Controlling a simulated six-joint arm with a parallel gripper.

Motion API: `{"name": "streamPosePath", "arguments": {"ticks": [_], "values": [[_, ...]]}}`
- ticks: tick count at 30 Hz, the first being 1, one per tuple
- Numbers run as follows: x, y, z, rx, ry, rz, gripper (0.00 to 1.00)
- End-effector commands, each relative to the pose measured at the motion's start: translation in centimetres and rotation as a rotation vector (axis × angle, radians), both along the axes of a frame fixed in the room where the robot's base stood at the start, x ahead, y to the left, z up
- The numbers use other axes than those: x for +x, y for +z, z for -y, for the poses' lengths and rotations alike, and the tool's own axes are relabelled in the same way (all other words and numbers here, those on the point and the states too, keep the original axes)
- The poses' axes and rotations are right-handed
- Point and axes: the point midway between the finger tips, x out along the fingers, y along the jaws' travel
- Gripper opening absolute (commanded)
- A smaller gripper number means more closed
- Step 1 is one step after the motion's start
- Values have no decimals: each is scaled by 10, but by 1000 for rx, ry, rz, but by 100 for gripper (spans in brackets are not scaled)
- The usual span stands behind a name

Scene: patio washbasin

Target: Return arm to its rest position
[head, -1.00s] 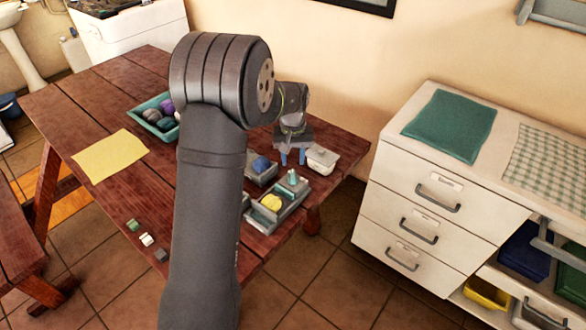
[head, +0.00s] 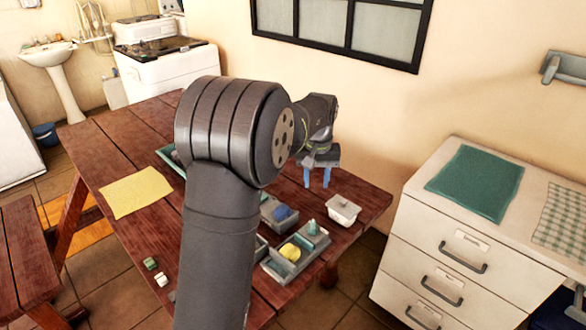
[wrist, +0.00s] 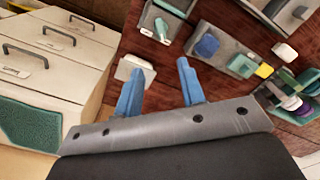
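My gripper (head: 317,178) hangs over the right end of the red-brown wooden table, with its blue fingers pointing down. In the wrist view the two blue fingers (wrist: 161,78) stand apart with nothing between them, so it is open and empty. The fingers are clear of the white lidded box (head: 342,210) and of the grey trays near it. My arm crosses the middle of the head view and hides part of the table.
A grey tray (head: 270,266) holds a yellow lump and a pale green piece. Another grey tray holds a blue lump (head: 282,213). A yellow cloth (head: 136,191) lies on the left. A white drawer cabinet (head: 433,234) stands right of the table, with a floor gap between.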

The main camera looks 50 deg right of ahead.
Motion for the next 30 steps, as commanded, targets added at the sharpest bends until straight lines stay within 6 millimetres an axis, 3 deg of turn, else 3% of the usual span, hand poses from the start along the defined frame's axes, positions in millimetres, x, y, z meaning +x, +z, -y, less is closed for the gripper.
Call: {"name": "streamPosePath", "arguments": {"ticks": [7,24,30], "values": [[0,-26,-1,4,0,-2,36],[0,-138,-1,4,0,-2,36],[0,-166,-1,3,0,-1,36]]}}
